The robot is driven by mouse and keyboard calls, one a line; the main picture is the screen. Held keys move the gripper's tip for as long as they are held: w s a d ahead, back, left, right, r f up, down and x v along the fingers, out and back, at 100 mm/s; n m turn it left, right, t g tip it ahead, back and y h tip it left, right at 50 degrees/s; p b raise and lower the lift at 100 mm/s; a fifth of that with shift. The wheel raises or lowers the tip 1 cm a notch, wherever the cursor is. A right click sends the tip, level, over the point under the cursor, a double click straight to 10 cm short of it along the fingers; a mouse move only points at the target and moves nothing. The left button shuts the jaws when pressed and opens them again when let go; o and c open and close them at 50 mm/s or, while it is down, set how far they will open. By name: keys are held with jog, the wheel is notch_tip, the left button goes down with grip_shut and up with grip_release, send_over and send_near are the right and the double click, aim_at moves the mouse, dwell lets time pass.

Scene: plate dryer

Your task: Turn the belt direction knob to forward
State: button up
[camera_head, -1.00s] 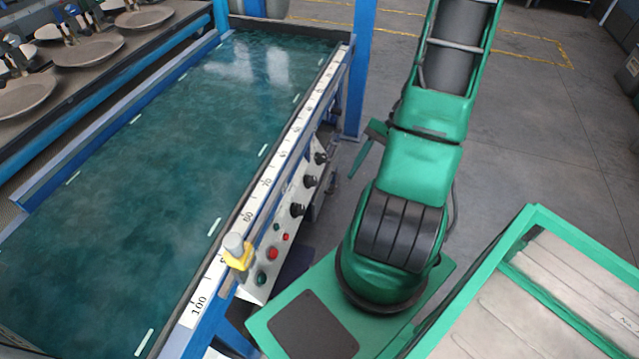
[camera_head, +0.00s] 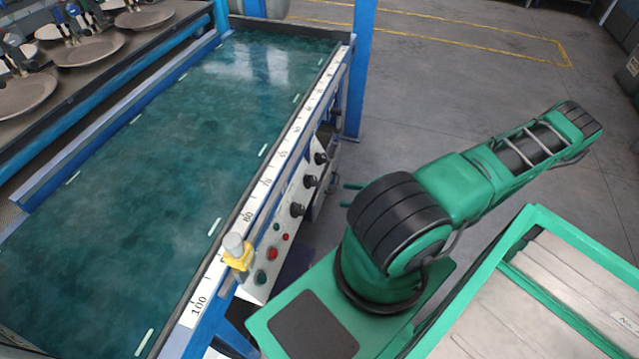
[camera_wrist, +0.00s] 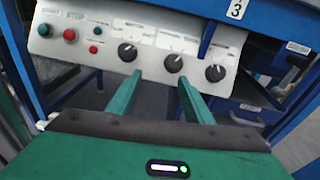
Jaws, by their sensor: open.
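The control panel (camera_head: 283,235) on the side of the belt dryer carries three black knobs in a row. In the wrist view they are a left knob (camera_wrist: 127,52), a middle knob (camera_wrist: 173,63) and a right knob (camera_wrist: 215,73). The labels above them are too blurred to read, so I cannot tell which is the belt direction knob, or its setting. My gripper (camera_wrist: 159,78) is open and empty, its green fingers pointing at the panel, with the middle knob roughly between them in the picture. In the head view the fingertips (camera_head: 344,194) stand apart from the panel, mostly hidden behind my arm.
A green button (camera_wrist: 44,30), a red button (camera_wrist: 70,35) and two small buttons or lamps sit left of the knobs. A yellow box with a grey top (camera_head: 238,252) stands on the ruler edge. A blue post (camera_head: 361,70) rises behind the panel. Open floor lies beyond.

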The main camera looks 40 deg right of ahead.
aim_at(315, 181)
jog(key=w+a, duration=0.1)
jog(key=w, duration=0.2)
jog(key=w+a+m+t+h, duration=0.1)
jog(key=w, duration=0.3)
jog(key=w+a+m+t, duration=0.1)
jog(key=w, duration=0.2)
jog(key=shift+w+a+f, duration=0.25)
jog(key=shift+w+a, duration=0.05)
jog(key=shift+a, duration=0.1)
jog(key=c, duration=1)
